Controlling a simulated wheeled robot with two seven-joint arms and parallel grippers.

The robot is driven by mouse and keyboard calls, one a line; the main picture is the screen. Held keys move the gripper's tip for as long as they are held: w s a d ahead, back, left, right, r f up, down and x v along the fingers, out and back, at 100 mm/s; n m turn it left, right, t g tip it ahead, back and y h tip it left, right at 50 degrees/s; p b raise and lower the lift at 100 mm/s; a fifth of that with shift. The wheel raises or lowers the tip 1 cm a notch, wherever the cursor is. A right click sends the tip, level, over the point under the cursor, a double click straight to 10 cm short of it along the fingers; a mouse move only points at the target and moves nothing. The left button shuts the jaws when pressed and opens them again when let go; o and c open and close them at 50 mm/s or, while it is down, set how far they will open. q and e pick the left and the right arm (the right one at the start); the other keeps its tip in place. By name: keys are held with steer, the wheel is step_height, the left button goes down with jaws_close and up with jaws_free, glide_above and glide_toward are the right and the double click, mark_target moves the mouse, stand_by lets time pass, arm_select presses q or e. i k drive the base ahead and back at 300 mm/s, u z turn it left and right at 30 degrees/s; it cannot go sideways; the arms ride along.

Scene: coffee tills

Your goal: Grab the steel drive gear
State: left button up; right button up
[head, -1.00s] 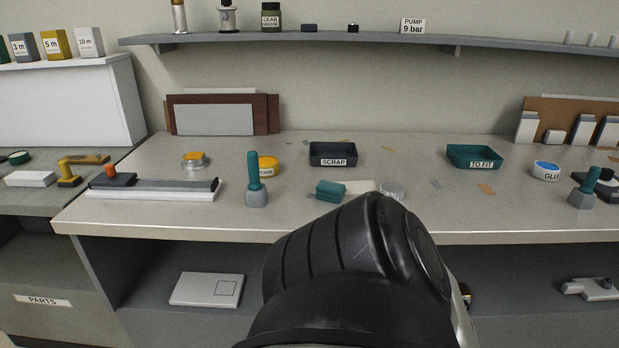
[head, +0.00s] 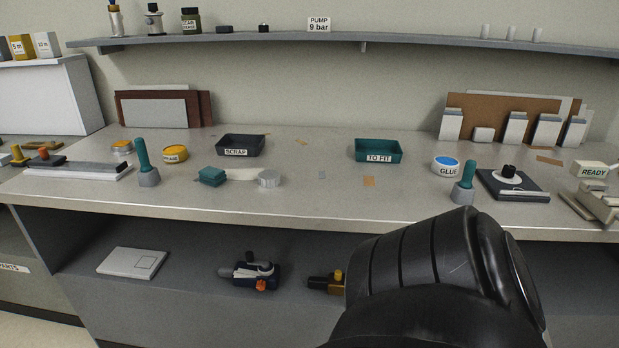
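A short silver round piece (head: 268,179) with a ribbed-looking side stands on the grey bench, right of a teal block (head: 212,177) and a pale strip. It looks like the steel drive gear, but its teeth are too small to tell for sure. No other clear gear shows. A black link of my own arm (head: 430,275) fills the lower right of the head view and hides part of the bench front and lower shelf. Neither of my grippers is in view.
A SCRAP tray (head: 240,153) and a teal TO FIT tray (head: 378,158) stand at the back. A teal-handled tool (head: 146,163) stands left, another (head: 464,183) right, near a GLUE tin (head: 446,172). The bench is mostly clear between the silver piece and the right tool.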

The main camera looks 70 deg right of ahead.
mark_target(269, 179)
steer(key=z, duration=1.4)
steer(key=i, duration=0.3)
